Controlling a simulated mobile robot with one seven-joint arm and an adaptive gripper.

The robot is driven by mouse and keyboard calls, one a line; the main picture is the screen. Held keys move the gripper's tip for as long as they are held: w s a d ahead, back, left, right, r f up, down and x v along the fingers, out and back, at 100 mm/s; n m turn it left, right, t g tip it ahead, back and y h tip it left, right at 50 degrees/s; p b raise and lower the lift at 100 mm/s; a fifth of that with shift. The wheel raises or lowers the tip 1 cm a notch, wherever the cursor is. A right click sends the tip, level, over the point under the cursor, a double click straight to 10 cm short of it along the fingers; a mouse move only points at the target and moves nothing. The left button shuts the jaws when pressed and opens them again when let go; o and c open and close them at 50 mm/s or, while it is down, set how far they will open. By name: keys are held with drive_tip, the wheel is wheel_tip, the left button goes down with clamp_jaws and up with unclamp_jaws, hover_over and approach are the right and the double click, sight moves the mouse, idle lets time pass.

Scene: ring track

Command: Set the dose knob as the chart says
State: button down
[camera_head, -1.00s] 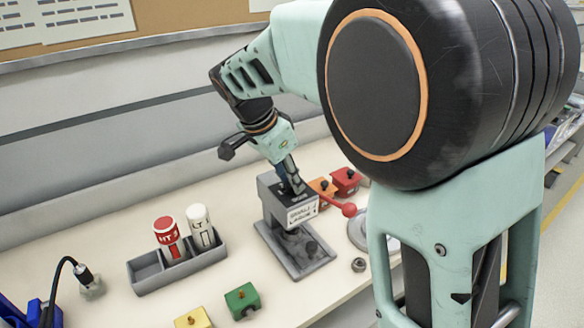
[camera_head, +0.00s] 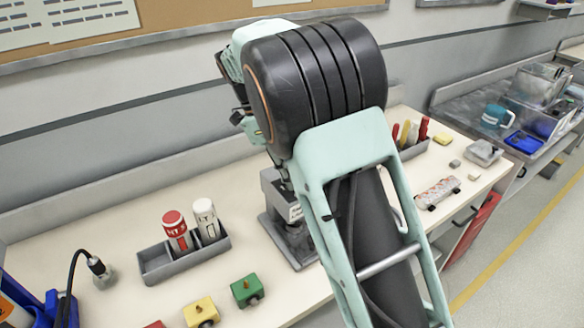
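A grey machine (camera_head: 276,228) with a white label stands on the bench, partly hidden behind my arm. I cannot make out a dose knob on it. Sheets of paper (camera_head: 92,18) are pinned to the cork board at the upper left and may include the chart. Their print is too small to read. My gripper (camera_head: 281,178) is mostly hidden behind my own arm links, close above the top of the machine. I cannot tell whether it touches the machine or how its fingers stand.
A grey tray (camera_head: 158,264) left of the machine holds a red canister (camera_head: 176,232) and a white one (camera_head: 206,219). Green (camera_head: 246,290) and yellow (camera_head: 200,312) blocks lie in front. A tool bin (camera_head: 412,150) and a small board (camera_head: 438,192) are on the right.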

drive_tip(key=shift+w+r+m+g+p, duration=0.1)
drive_tip(key=shift+m+g+p, duration=0.3)
drive_tip(key=shift+m+p, duration=0.65)
drive_tip(key=shift+m, duration=0.45)
drive_tip(key=c, duration=1.7)
unclamp_jaws()
drive_tip(key=shift+o, duration=0.2)
drive_tip(key=v, duration=1.1)
drive_tip(key=shift+w+r, duration=0.15)
drive_tip(key=shift+r, duration=0.25)
drive_tip(key=shift+d, duration=0.1)
